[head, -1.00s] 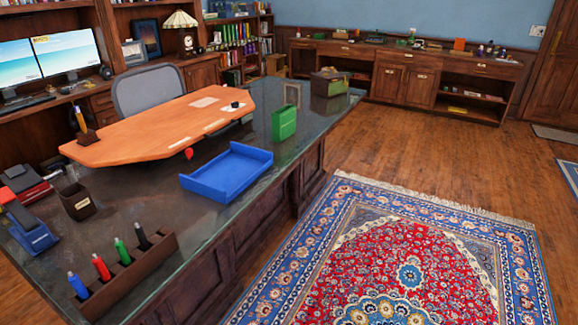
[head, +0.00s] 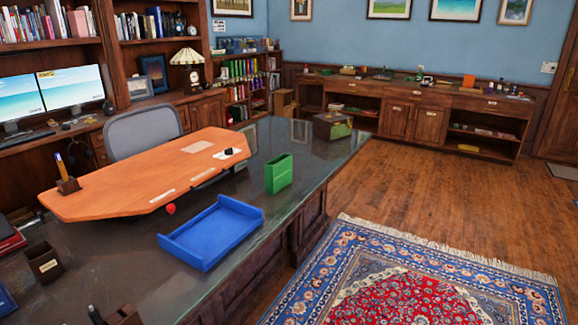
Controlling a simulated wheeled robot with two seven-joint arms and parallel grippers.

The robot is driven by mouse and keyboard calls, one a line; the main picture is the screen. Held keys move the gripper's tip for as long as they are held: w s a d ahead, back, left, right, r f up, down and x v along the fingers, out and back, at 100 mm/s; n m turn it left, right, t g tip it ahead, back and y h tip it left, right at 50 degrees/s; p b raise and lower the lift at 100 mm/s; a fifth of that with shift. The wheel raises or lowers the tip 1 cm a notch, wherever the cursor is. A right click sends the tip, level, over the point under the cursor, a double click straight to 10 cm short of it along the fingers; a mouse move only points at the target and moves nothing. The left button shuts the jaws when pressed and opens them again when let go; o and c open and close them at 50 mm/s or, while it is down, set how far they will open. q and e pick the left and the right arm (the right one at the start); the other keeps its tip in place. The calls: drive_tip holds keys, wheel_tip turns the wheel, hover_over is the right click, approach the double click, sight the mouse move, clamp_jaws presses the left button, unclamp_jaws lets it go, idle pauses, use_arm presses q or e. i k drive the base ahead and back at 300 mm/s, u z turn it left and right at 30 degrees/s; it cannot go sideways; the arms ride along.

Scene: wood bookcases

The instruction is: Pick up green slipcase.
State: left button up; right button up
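The green slipcase (head: 279,174) stands upright on the dark-topped desk (head: 330,157), close to its front edge, in the middle of the head view. Its top looks open. It stands behind and to the right of the blue tray (head: 212,232), apart from it. Neither of my grippers shows in the head view.
A box (head: 332,125) stands at the desk's far end. A grey chair (head: 143,133) is behind the desk. A patterned rug (head: 420,270) and bare wood floor (head: 400,175) lie in front.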

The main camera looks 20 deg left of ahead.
sight(278, 176)
drive_tip(key=i, duration=2.25)
drive_tip(key=u, duration=1.35)
